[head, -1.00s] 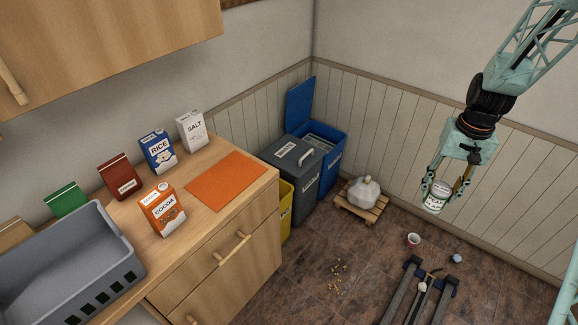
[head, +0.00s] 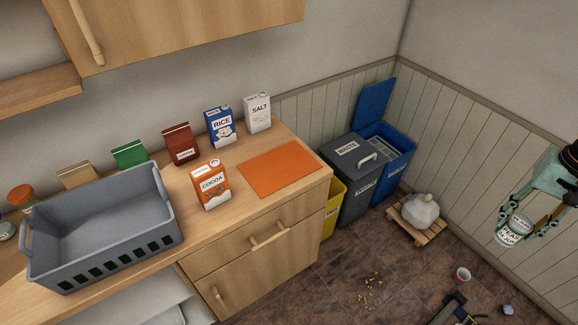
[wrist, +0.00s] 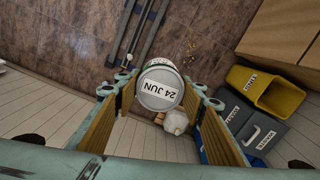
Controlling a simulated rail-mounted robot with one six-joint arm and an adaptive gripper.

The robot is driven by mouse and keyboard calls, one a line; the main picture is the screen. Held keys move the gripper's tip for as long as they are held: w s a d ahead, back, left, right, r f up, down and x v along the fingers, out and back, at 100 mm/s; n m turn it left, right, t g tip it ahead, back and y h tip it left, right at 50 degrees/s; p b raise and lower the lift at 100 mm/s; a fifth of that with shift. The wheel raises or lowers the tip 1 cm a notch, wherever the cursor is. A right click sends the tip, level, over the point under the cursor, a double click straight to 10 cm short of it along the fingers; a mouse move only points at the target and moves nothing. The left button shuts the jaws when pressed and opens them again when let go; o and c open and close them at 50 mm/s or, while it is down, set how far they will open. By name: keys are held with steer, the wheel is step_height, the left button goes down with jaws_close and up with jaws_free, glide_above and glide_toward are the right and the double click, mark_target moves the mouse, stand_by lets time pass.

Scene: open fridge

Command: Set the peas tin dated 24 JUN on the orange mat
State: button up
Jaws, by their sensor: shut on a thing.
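The peas tin (head: 508,236) is a white can held in the air by my gripper (head: 522,213) at the right edge of the head view. In the wrist view the tin's lid (wrist: 160,88) faces the camera and its label reads 24 JUN. My gripper (wrist: 160,95) is shut on the tin, one finger on each side. The orange mat (head: 277,169) lies flat and bare on the wooden counter, far to the left of the gripper.
An orange cocoa box (head: 210,187) stands left of the mat; rice (head: 220,128) and salt (head: 257,113) boxes stand behind it. A grey basket (head: 105,235) is further left. Bins (head: 350,175) and a white sack (head: 419,209) on a pallet stand on the floor between counter and gripper.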

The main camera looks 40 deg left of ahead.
steer(key=s+a+r+n+p, duration=0.15)
steer(key=a+n, duration=0.25)
steer(key=a, duration=1.4)
steer(key=s+a+n+p, duration=0.25)
steer(key=a+n, duration=0.25)
steer(key=a, duration=1.2)
steer(key=s+a+n, duration=0.2)
steer(key=s+a, duration=0.5)
steer(key=a, duration=0.3)
steer(key=s+a+n+p, duration=0.1)
steer(key=s+a+n, duration=0.2)
steer(key=s+a, duration=0.4)
steer(key=s+a+n+p, duration=0.1)
steer(key=s+a+n, duration=0.2)
steer(key=s+a, duration=0.4)
steer(key=a, duration=0.5)
steer(key=shift+a+r, duration=0.15)
steer(key=shift+a, duration=0.25)
steer(key=shift+w, duration=0.15)
steer(key=w+a+f+p, duration=0.1)
steer(key=w+a, duration=0.4)
steer(key=w, duration=0.9)
steer(key=shift+a+f, duration=0.2)
steer(key=shift+w, duration=0.2)
